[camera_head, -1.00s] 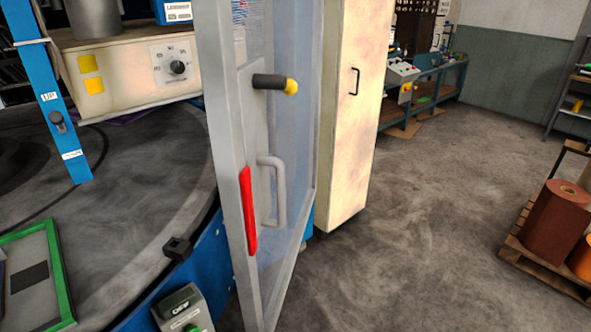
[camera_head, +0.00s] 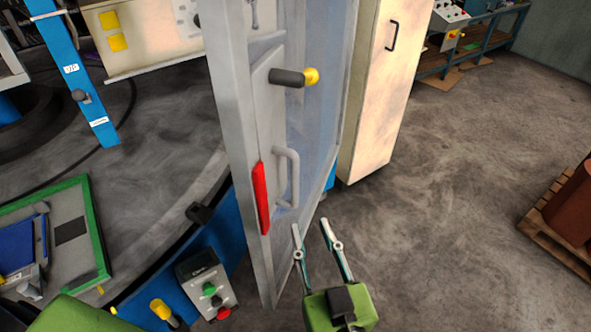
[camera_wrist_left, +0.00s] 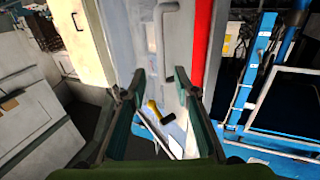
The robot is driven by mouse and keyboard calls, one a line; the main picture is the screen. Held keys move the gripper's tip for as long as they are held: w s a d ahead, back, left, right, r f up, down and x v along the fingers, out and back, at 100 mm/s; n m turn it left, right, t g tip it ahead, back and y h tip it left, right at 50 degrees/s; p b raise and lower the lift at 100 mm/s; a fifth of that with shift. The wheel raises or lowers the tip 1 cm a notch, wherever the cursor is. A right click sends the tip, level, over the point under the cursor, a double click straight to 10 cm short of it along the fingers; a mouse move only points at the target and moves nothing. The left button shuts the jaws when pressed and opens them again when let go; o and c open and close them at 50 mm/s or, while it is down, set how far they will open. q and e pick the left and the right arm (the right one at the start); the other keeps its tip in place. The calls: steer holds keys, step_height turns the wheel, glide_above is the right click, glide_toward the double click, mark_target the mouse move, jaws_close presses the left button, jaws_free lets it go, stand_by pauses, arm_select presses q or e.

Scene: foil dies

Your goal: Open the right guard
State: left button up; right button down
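The guard (camera_head: 237,130) is a tall grey-framed clear panel, seen nearly edge-on in the head view, standing out from the round machine. On it are a grey bar handle (camera_head: 293,178), a red strip (camera_head: 261,198) and a dark peg with a yellow tip (camera_head: 290,77). My left gripper (camera_head: 315,232) is open and empty, below and slightly right of the handle, apart from it. In the left wrist view, the handle (camera_wrist_left: 168,45) and the red strip (camera_wrist_left: 202,35) show beyond the spread fingers (camera_wrist_left: 160,88). My right gripper is not in view.
A control box (camera_head: 207,285) with green and red buttons sits low, left of the guard. A beige cabinet (camera_head: 375,100) stands close behind it. Open floor (camera_head: 440,220) lies to the right, with a pallet (camera_head: 560,240) at the far right.

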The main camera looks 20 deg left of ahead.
mark_target(295, 186)
arm_select(q)
steer(key=b+x, duration=0.5)
steer(key=x, duration=0.7)
steer(key=shift+w+a+f, duration=0.1)
steer(key=shift+w+a, duration=0.1)
steer(key=shift+w+a+b, duration=0.25)
steer(key=shift+w+b, duration=0.15)
jaws_close()
